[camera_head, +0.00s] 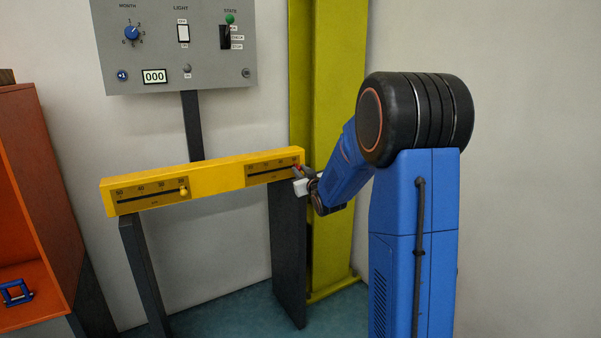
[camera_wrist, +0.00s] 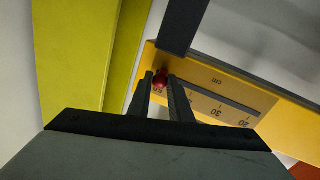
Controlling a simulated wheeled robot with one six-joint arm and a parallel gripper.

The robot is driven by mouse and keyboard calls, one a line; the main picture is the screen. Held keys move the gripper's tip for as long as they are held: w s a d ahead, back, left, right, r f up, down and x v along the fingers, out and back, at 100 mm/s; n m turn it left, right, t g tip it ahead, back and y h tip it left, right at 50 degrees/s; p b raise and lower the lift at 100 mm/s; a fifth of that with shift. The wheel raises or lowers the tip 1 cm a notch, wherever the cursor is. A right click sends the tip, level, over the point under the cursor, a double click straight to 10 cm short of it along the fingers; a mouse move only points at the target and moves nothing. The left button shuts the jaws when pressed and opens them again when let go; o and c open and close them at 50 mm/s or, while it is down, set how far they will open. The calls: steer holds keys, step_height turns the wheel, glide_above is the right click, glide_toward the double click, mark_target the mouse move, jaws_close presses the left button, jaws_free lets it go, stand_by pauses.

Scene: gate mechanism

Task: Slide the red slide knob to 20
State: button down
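The red slide knob (camera_wrist: 160,79) sits at the high-number end of its slot, beside the end of the yellow beam (camera_head: 217,178). In the wrist view the scale (camera_wrist: 214,103) is upside down, with 20 and 30 readable toward the right. The mark by the knob is partly covered. My gripper (camera_wrist: 160,84) has one finger on each side of the knob, and the knob fills the gap between the tips. In the head view my gripper (camera_head: 301,180) is at the beam's right end and hides most of the knob.
A second slide with a yellow knob (camera_head: 184,191) is on the beam's left part. A grey panel (camera_head: 180,60) with dial and switches hangs above. A yellow-green column (camera_head: 325,130) stands close behind my gripper. An orange cabinet (camera_head: 35,200) is at left.

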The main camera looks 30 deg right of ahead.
steer(key=a, duration=1.8)
steer(key=shift+s+a+f, duration=0.1)
steer(key=shift+s+a, duration=0.05)
steer(key=shift+s, duration=0.15)
steer(key=c, duration=1.6)
jaws_free()
steer(key=shift+a, duration=0.15)
steer(key=s+a, duration=0.1)
steer(key=s, duration=1)
steer(key=s+a, duration=0.1)
steer(key=s, duration=0.5)
steer(key=shift+s+a, duration=0.1)
steer(key=shift+a, duration=0.25)
